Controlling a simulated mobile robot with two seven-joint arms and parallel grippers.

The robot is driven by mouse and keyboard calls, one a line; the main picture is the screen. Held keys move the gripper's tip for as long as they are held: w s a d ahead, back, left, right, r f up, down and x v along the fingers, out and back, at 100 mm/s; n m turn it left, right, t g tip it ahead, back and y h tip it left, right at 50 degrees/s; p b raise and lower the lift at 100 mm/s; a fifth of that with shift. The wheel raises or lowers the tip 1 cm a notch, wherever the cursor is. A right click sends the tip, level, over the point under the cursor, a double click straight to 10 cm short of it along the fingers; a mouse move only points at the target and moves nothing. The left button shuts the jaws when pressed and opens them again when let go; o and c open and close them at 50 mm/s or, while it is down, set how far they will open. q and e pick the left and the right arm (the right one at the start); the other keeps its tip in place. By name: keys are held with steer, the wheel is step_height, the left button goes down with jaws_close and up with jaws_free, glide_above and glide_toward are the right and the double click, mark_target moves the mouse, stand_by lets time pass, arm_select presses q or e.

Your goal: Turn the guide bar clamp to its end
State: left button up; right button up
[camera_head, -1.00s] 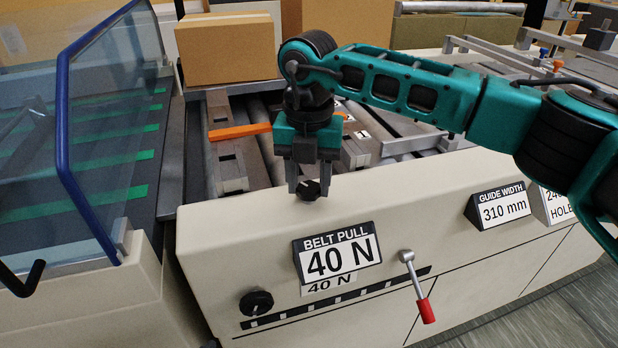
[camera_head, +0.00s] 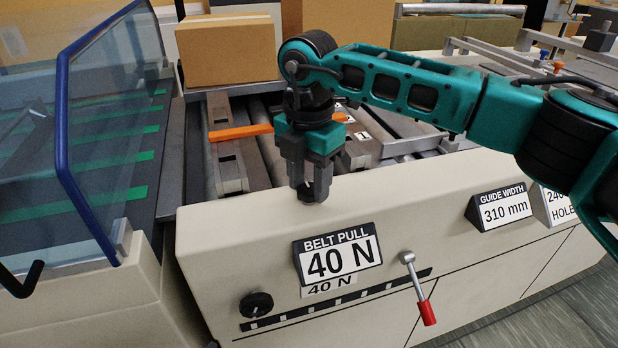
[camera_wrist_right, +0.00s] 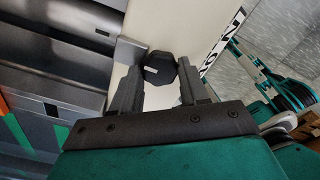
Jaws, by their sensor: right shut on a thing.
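A small black faceted knob (camera_head: 307,191) with a pale mark sits on the top edge of the cream machine front, above the BELT PULL sign. It carries no readable name, so I cannot confirm from a label that it is the guide bar clamp. My right gripper (camera_head: 311,187) points down over it and is shut on it, hiding most of it in the head view. In the right wrist view the knob (camera_wrist_right: 160,68) shows between the two fingertips of my right gripper (camera_wrist_right: 158,78). My left gripper is not in view.
Below stand the BELT PULL sign (camera_head: 338,259), a second black knob (camera_head: 256,305) and a red-handled lever (camera_head: 420,288). A GUIDE WIDTH sign (camera_head: 499,206) is to the right. A blue-edged clear guard (camera_head: 62,110) stands left. Cardboard boxes (camera_head: 228,50) are behind.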

mark_target(309, 188)
stand_by(0.3)
steer(key=o, duration=1.1)
steer(key=shift+c, duration=0.2)
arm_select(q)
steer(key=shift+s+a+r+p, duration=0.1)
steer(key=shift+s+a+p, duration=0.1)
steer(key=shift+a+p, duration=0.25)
arm_select(e)
step_height(309, 188, up, 13)
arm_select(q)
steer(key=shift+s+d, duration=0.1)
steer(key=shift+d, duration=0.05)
arm_select(e)
steer(key=shift+s+f, duration=0.1)
